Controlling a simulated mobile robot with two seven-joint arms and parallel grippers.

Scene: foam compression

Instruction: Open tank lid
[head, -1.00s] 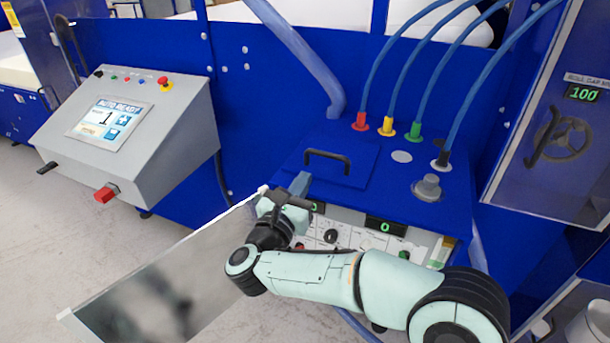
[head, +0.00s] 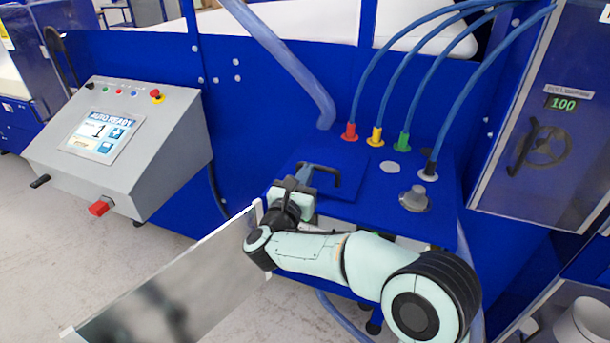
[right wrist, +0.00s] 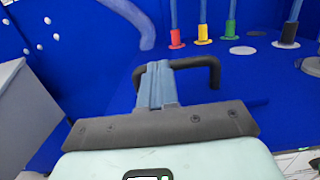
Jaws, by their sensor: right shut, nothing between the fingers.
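The tank lid (head: 352,160) is a blue square plate lying flat and closed on the blue tank top. Its black bar handle (head: 326,167) stands up near the lid's left-front part. My right gripper (head: 304,172) is shut and empty at the left end of the handle. In the right wrist view, the shut fingers (right wrist: 155,80) overlap the near part of the black handle (right wrist: 208,63). Whether they touch it, I cannot tell. The lid (right wrist: 245,92) spreads out behind them. My left gripper is not in view.
Red (head: 349,132), yellow (head: 376,137) and green (head: 402,142) hose fittings stand behind and right of the lid. A grey knob (head: 415,198) sits at front right. An open grey panel (head: 175,290) sticks out below my wrist. A control console (head: 115,145) stands left.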

